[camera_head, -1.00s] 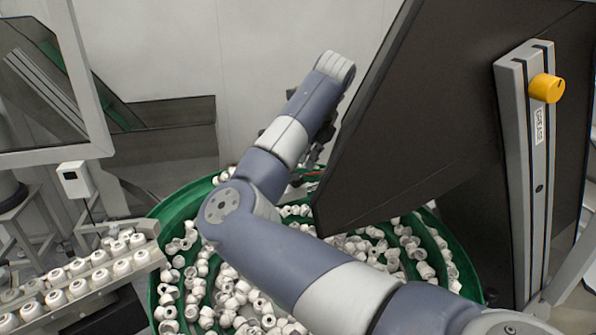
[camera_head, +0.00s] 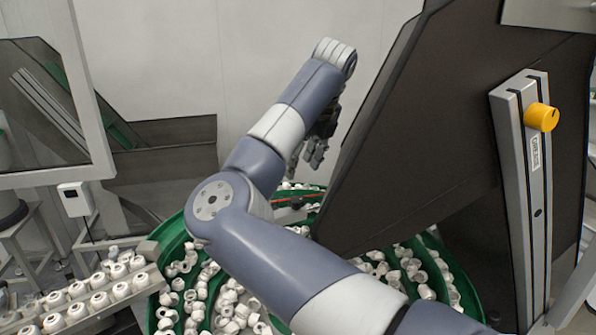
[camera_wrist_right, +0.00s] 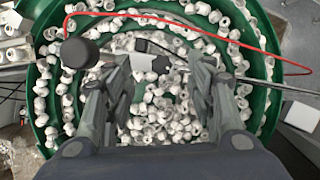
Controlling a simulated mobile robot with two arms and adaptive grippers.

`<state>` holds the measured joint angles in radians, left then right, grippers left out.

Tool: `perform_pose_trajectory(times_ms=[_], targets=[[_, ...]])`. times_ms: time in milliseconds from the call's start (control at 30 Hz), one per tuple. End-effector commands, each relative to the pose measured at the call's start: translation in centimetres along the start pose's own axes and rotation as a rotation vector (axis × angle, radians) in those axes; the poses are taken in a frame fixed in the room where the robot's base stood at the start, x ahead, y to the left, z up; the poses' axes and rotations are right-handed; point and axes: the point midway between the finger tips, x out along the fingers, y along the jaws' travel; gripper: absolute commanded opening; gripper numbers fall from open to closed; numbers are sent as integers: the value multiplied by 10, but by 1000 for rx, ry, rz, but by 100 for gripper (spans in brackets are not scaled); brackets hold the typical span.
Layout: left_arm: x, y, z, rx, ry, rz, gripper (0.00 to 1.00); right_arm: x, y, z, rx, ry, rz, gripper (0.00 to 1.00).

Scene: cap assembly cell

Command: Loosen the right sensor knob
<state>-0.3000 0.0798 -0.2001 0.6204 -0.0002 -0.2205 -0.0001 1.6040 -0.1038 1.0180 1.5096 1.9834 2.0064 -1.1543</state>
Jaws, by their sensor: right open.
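My right gripper (camera_head: 306,156) hangs over the green bowl, beside the dark slanted panel, partly hidden by my own arm. In the right wrist view its fingers (camera_wrist_right: 158,88) are spread apart with nothing held between them. A round black knob (camera_wrist_right: 79,52) stands at the upper left of that view, outside the left finger. A thin red cable (camera_wrist_right: 180,16) arches from near it across to the right. In the head view a small dark part (camera_head: 296,203) with a red line shows below the gripper; I cannot tell whether it is the same knob. My left gripper is not in view.
The green bowl (camera_head: 182,237) holds many white caps. A dark slanted panel (camera_head: 430,130) stands close on the right, with a metal rail (camera_head: 524,200) and yellow knob (camera_head: 541,117). A rack of white caps (camera_head: 75,300) is at the lower left.

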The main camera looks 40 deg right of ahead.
Motion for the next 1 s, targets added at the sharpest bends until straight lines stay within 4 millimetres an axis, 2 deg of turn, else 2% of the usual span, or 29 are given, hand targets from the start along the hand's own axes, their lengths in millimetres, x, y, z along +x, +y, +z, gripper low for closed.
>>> perform_pose_trajectory(times_ms=[33, 100, 233, 367, 767, 1000], targets=[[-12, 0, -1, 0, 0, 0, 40, -7, 4, -4, 59, 5, -27, 51], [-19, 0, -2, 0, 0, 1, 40, -10, 7, -12, 139, 3, -60, 51], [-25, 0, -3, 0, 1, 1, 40, -13, 12, -23, 240, -6, -99, 51], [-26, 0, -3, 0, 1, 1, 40, -9, 12, -27, 269, -9, -110, 51], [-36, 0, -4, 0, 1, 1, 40, 43, 6, -28, 265, -5, -111, 51], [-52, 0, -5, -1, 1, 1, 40, 79, 2, -26, 264, -6, -108, 51]])
